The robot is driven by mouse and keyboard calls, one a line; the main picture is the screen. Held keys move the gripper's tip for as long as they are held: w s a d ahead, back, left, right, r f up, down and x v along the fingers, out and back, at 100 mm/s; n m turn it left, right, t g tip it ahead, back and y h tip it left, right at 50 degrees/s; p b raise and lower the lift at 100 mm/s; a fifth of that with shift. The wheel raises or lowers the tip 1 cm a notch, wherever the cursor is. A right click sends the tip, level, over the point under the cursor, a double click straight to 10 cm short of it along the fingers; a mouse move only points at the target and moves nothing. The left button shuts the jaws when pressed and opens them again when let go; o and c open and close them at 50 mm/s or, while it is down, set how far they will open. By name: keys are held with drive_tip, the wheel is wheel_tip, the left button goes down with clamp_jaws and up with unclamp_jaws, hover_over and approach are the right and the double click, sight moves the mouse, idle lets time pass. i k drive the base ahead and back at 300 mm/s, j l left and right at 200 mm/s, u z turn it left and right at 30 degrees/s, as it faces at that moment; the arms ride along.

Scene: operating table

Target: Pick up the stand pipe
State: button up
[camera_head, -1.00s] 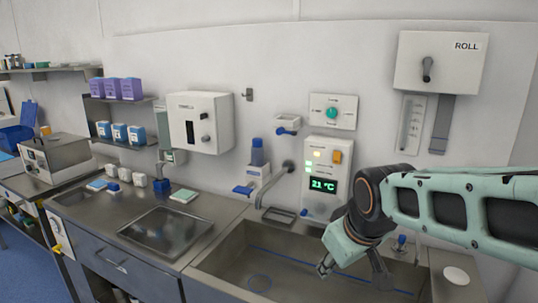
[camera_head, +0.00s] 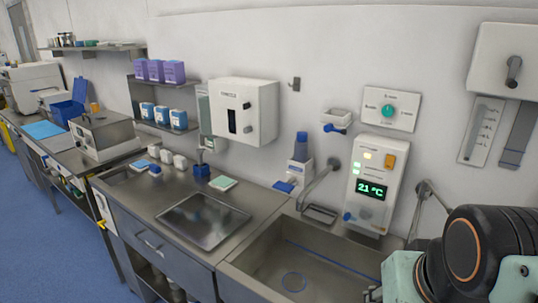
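I cannot tell for certain which thing is the stand pipe; no loose upright pipe stands out. A bent metal pipe (camera_head: 322,182) comes from the wall over the sink (camera_head: 262,262), left of the control panel with a 21 °C display (camera_head: 374,187). Another thin bent metal pipe (camera_head: 428,197) shows right of that panel, partly behind my arm. My gripper (camera_head: 373,294) is at the bottom edge, right of the sink basin. Only a small part of it shows, so its opening and anything between its fingers are hidden.
A metal tray (camera_head: 208,220) lies on the counter left of the sink. A blue-topped bottle (camera_head: 301,146) stands at the sink's back edge. A white dispenser (camera_head: 240,110) hangs on the wall. A metal box (camera_head: 105,135) stands on the left counter. The visible basin is mostly bare.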

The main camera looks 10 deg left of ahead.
sight(201, 164)
drive_tip(key=k, duration=1.05)
drive_tip(key=z, duration=0.35)
drive_tip(key=k+z, duration=0.15)
drive_tip(key=z, duration=0.2)
drive_tip(key=l+z, duration=0.1)
drive_tip(key=z, duration=0.2)
drive_tip(key=j+z, duration=0.15)
drive_tip(key=z, duration=1)
drive_tip(key=k+j, duration=0.1)
drive_tip(key=j, duration=0.25)
drive_tip(key=k+j, duration=0.1)
drive_tip(key=j, duration=0.3)
drive_tip(key=k+j, duration=0.1)
drive_tip(key=j, duration=0.25)
drive_tip(key=k+j, duration=0.1)
drive_tip(key=j, duration=0.25)
drive_tip(key=k+j, duration=0.1)
drive_tip(key=j, duration=0.3)
drive_tip(key=k+j, duration=0.15)
drive_tip(key=j, duration=0.2)
